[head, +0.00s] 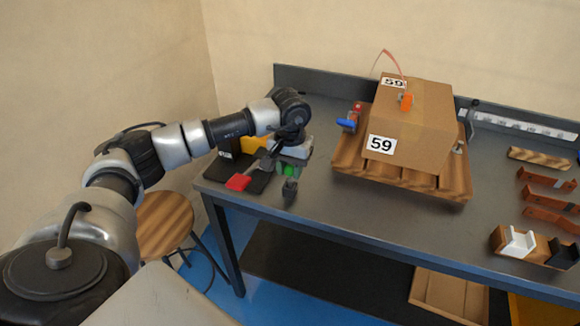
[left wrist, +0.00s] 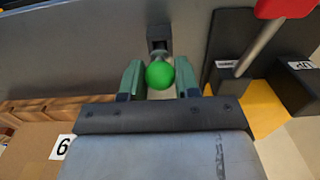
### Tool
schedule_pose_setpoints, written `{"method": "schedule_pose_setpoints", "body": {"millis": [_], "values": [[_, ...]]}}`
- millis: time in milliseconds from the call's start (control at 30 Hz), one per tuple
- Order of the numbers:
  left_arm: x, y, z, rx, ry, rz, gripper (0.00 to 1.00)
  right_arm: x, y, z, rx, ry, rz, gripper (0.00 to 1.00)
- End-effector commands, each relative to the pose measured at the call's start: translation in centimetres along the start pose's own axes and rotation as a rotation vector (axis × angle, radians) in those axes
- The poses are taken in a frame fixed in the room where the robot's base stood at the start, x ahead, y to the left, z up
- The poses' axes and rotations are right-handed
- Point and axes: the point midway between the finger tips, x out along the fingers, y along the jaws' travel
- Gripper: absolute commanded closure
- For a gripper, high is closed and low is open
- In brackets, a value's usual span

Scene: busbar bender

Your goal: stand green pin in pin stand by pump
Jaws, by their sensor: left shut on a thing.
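The green pin shows as a round green head (left wrist: 160,75) between the two fingers of my left gripper (left wrist: 158,80) in the left wrist view. The gripper is shut on it. In the head view my left gripper (head: 290,165) points down near the table's front left edge, with the green (head: 289,170) showing at its fingers. A small dark block (left wrist: 158,38), seemingly the pin stand, lies just beyond the head; it also shows under the gripper (head: 290,190). The pin's shaft is hidden, so I cannot tell whether it is in the block. The yellow pump with a red-ended lever (head: 238,182) stands just left.
A cardboard box (head: 425,125) marked 59 sits on a wooden pallet (head: 400,180) to the right. Red brackets (head: 545,180) and a wooden holder (head: 500,240) with white and black pieces lie further right. A wooden stool (head: 165,222) stands left of the table (head: 325,215).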

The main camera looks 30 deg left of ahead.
Motion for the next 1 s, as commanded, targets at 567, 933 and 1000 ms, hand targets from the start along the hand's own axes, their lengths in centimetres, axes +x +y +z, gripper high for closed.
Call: {"method": "schedule_pose_setpoints", "body": {"millis": [567, 933, 1000], "values": [[1.6, 0.0, 0.0, 0.000, 0.000, 0.000, 0.97, 1.4, 0.0, 0.2, 0.000, -0.001, 0.001, 0.57], [2.0, 0.0, 0.0, 0.000, 0.000, 0.000, 0.52, 1.7, 0.2, 0.2, -0.001, -0.001, 0.003, 0.57], [2.0, 0.0, 0.0, 0.000, 0.000, 0.000, 0.41, 1.7, 0.2, 0.2, -0.001, -0.001, 0.003, 0.57]]}}
